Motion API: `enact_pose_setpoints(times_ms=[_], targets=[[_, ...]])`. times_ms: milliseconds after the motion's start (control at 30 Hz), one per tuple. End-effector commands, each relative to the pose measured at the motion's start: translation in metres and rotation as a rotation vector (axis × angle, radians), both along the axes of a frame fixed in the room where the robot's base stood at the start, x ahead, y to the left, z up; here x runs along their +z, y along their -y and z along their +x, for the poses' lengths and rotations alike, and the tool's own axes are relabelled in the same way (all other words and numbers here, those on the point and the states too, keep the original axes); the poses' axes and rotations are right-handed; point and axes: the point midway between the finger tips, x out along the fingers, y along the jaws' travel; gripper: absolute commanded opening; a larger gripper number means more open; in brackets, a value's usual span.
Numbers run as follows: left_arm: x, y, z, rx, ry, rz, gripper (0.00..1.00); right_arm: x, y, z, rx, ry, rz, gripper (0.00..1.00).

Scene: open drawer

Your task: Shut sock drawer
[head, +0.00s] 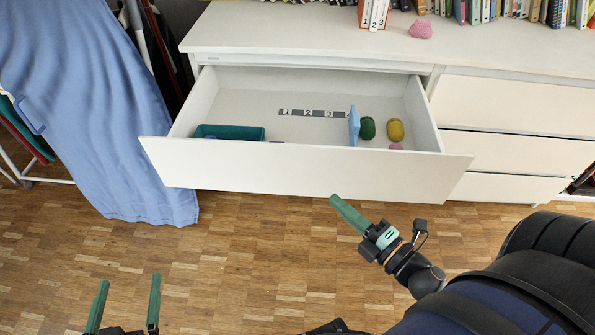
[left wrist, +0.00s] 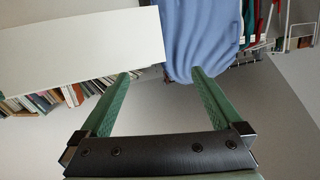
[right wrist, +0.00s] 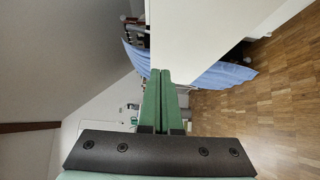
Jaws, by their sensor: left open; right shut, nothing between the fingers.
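The white drawer (head: 290,172) is pulled far out of the white dresser in the head view. Inside it are a teal bin (head: 230,132), a blue divider (head: 354,126), a dark green ball-like item (head: 367,128), a yellow one (head: 395,130) and a small pink piece. My right gripper (head: 334,200) is shut and empty, just in front of the drawer front's lower edge; contact cannot be told. In the right wrist view its fingers (right wrist: 165,72) lie together beside a white panel. My left gripper (head: 128,283) is open and empty, low at the left, well apart from the drawer.
A blue cloth (head: 95,110) hangs on a rack left of the drawer. Closed drawers (head: 515,105) are at the right. The wooden floor before the drawer is clear.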

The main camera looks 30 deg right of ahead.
Motion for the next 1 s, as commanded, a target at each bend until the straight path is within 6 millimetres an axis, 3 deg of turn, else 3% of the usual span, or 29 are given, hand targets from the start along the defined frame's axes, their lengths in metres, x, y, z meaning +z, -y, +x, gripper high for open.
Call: enact_pose_setpoints(times_ms=[533, 600, 800, 1000], targets=[[-0.022, 0.000, -0.008, 0.007, -0.100, 0.001, 1.00, 0.003, -0.019, 0.096, 0.000, 0.002, 0.004, 0.00], [-0.023, 0.000, -0.009, 0.008, -0.101, 0.000, 1.00, 0.001, -0.011, 0.106, -0.001, 0.001, -0.001, 0.00], [-0.020, 0.000, -0.007, 0.008, -0.085, 0.000, 1.00, 0.001, 0.001, 0.124, -0.001, 0.000, 0.003, 0.00], [-0.018, 0.000, -0.007, 0.008, -0.076, -0.001, 1.00, 0.001, 0.004, 0.128, -0.001, -0.001, 0.005, 0.00]])
